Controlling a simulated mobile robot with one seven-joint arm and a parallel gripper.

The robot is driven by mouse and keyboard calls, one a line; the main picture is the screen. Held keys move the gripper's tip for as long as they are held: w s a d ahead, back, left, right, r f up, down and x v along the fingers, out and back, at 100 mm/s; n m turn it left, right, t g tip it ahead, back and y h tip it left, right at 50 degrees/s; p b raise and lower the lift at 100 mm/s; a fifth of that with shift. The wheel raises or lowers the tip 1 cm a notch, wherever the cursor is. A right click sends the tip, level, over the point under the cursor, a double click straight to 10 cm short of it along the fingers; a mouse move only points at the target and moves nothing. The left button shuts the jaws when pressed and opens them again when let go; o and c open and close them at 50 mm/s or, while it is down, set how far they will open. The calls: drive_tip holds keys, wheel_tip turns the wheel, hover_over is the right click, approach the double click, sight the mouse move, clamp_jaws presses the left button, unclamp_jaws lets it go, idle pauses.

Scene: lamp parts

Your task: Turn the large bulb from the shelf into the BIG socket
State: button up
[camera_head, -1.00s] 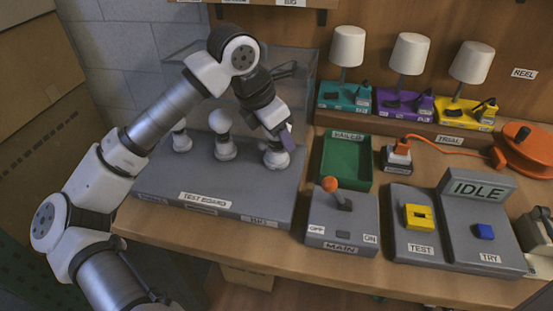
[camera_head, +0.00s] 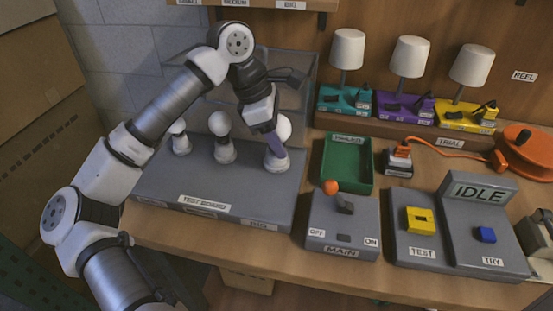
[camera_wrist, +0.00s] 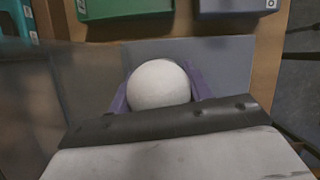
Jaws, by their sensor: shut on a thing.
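The large white bulb (camera_head: 284,127) is at the rightmost socket (camera_head: 277,161) on the grey test board (camera_head: 170,200). It looks upright; whether its base is fully seated is hidden by my gripper. My gripper (camera_head: 275,145) comes down from above, and its purple fingers are shut on the bulb. In the wrist view the bulb's round white top (camera_wrist: 159,84) sits between the two purple fingers (camera_wrist: 159,92).
Two smaller bulbs, the left one (camera_head: 178,128) and the middle one (camera_head: 219,123), stand in the other sockets. A green tray (camera_head: 346,165) and the MAIN switch box (camera_head: 342,225) lie to the right. The display (camera_head: 478,190) reads IDLE. A clear panel stands behind the board.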

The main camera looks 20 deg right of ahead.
drive_tip(key=shift+f, duration=0.1)
drive_tip(key=m+g+y, duration=0.1)
drive_tip(key=m, duration=0.2)
drive_tip(key=shift+s+m, duration=0.1)
drive_tip(key=shift+m, duration=0.3)
drive_tip(key=m+g+y, duration=0.1)
drive_tip(key=m, duration=0.2)
drive_tip(key=shift+m, duration=0.4)
drive_tip(key=shift+a+m+y+p, duration=0.1)
drive_tip(key=shift+m+y+p, duration=0.35)
drive_tip(key=shift+m, duration=0.55)
drive_tip(key=m+y+p, duration=0.1)
drive_tip(key=m, duration=0.1)
drive_tip(key=shift+m+g, duration=0.3)
drive_tip(key=shift+m, duration=0.1)
drive_tip(key=shift+a+m+y+p, duration=0.1)
drive_tip(key=shift+m+y+p, duration=0.25)
drive_tip(key=shift+m+p, duration=0.25)
